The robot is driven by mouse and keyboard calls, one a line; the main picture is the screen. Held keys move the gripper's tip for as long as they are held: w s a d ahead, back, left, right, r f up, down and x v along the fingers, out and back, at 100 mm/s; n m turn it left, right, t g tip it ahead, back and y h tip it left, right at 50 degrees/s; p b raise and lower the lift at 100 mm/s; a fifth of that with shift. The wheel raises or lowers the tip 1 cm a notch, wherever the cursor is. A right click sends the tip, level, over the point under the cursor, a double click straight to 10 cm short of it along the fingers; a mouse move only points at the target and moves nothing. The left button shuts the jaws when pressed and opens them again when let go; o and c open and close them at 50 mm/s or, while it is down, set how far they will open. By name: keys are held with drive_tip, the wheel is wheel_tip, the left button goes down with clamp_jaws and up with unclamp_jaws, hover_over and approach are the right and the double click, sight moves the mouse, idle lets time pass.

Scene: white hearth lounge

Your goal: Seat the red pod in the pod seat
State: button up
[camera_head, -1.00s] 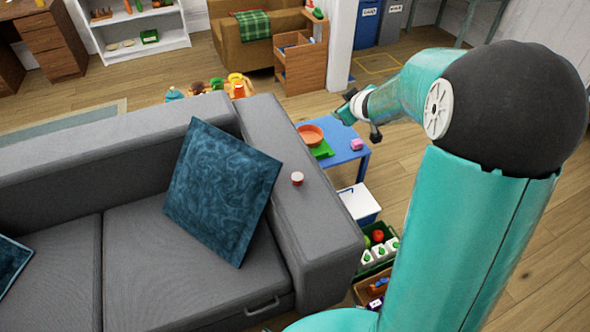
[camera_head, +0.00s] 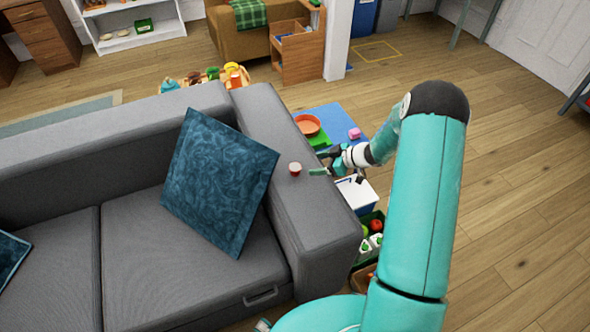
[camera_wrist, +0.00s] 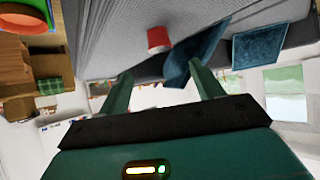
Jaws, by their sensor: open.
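The red pod (camera_head: 295,169), a small red cup shape with a pale top, stands on the grey sofa's right armrest (camera_head: 280,130). My gripper (camera_head: 319,163) is just to the right of the pod in the head view, open and with nothing between its fingers. In the wrist view the red pod (camera_wrist: 158,40) shows beyond and between the two spread fingertips of my gripper (camera_wrist: 160,70), apart from them. I cannot make out a pod seat in either view.
A teal cushion (camera_head: 220,182) leans on the sofa left of the pod. A blue table (camera_head: 327,117) with an orange bowl (camera_head: 307,125) and a pink block (camera_head: 354,133) stands beyond the armrest. Crates of goods (camera_head: 371,240) stand beside the sofa. Wooden floor at right is clear.

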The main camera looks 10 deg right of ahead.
sight(295, 167)
drive_tip(key=x, duration=0.9)
drive_tip(key=shift+w+a+f, duration=0.15)
drive_tip(key=shift+w, duration=0.05)
drive_tip(key=c, duration=1.1)
drive_tip(key=shift+c, duration=0.3)
